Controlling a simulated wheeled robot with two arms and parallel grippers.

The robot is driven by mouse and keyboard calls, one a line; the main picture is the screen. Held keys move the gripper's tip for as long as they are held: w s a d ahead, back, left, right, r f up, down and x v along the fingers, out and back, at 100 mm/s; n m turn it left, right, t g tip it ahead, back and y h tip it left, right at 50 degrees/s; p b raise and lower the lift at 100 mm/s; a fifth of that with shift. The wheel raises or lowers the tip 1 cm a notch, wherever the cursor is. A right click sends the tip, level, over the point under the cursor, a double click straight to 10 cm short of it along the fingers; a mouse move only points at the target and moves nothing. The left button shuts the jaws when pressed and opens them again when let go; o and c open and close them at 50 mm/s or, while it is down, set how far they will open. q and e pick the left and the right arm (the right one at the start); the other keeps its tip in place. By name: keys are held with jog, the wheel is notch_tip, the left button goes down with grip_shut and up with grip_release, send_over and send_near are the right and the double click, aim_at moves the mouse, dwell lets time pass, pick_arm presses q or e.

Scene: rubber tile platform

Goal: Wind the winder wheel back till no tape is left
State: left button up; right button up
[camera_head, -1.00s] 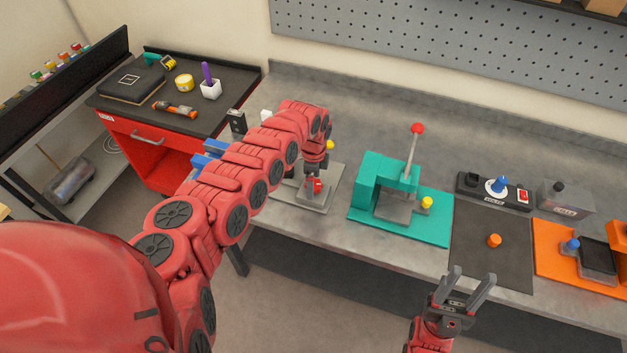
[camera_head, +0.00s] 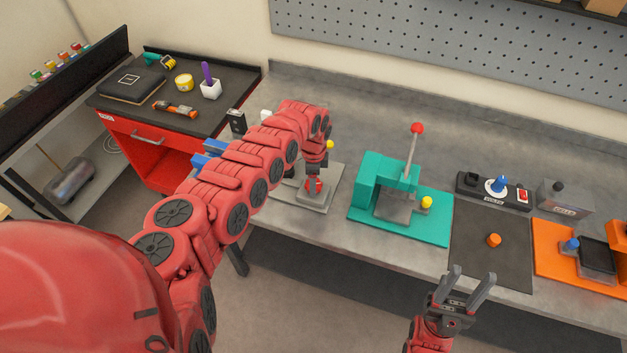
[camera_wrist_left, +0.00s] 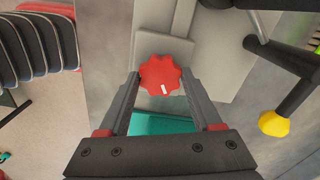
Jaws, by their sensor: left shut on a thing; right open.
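The winder wheel (camera_wrist_left: 161,76) is a red lobed knob with a white mark, seen in the left wrist view. It sits on a grey block on a grey base plate (camera_head: 321,206) near the bench's front edge. My left gripper (camera_wrist_left: 163,83) is shut on the wheel, one finger on each side; it also shows from above in the head view (camera_head: 314,186). A yellow knob (camera_wrist_left: 273,123) on a dark arm stands beside it. I cannot make out any tape; my left arm hides part of the device. My right gripper (camera_head: 468,280) is open and empty before the bench.
A teal press (camera_head: 374,201) with a red-tipped lever stands right of the winder. Further right are a dark mat (camera_head: 490,262) with an orange knob and an orange station (camera_head: 557,262). A red tool cabinet (camera_head: 150,150) is at left.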

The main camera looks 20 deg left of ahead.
pick_arm(q)
jog(key=n, duration=0.5)
jog(key=shift+p, duration=0.4)
jog(key=n, duration=0.3)
jog(key=shift+w+r, duration=0.1)
jog(key=shift+n+p, duration=0.4)
jog(key=shift+n, duration=1.1)
jog(key=o, duration=1.4)
